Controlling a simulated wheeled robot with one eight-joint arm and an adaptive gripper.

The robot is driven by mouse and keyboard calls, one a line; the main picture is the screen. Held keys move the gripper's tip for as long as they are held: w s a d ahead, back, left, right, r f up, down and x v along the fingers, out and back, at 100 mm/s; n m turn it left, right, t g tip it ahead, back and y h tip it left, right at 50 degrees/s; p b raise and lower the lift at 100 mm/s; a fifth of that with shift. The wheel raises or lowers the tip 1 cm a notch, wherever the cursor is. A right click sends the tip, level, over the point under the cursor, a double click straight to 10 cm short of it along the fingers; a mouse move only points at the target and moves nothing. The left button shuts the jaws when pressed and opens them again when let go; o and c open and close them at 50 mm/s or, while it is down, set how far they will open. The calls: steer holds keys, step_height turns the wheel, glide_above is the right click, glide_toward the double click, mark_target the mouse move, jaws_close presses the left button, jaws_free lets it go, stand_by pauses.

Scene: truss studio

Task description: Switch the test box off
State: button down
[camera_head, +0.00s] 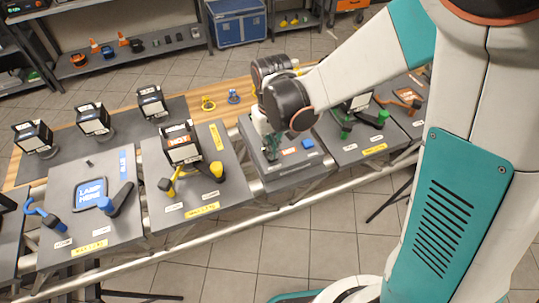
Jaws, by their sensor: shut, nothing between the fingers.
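My gripper (270,150) is at the end of my arm, pointing down over a raised grey unit in the middle of the row. Its fingers look dark and closed, with nothing visible between them. No switch can be made out, and I cannot tell whether the fingertips touch the top.
Left of it are a grey panel with yellow handles (217,169) and one with blue handles (122,198). Right of it is a panel with green knobs (377,119). Black boxes (93,119) stand behind. Yellow and blue rings (233,96) lie on the wooden strip.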

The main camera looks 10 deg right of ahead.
steer(key=shift+f+b, duration=0.55)
steer(key=shift+f, duration=0.1)
stand_by(0.3)
steer(key=shift+r+p, duration=2.4)
steer(key=shift+r, duration=1.15)
steer(key=s+d+r+m+t+b, duration=0.2)
steer(key=s+d+r+t+b, duration=0.15)
steer(key=d+r, duration=0.4)
steer(key=s+d+m+t+b, duration=0.1)
steer(key=s+d+t+b, duration=0.2)
steer(key=s, duration=0.6)
steer(key=shift+s+d+f+t+b, duration=0.3)
steer(key=shift+d+b, duration=0.65)
steer(key=shift+d, duration=0.95)
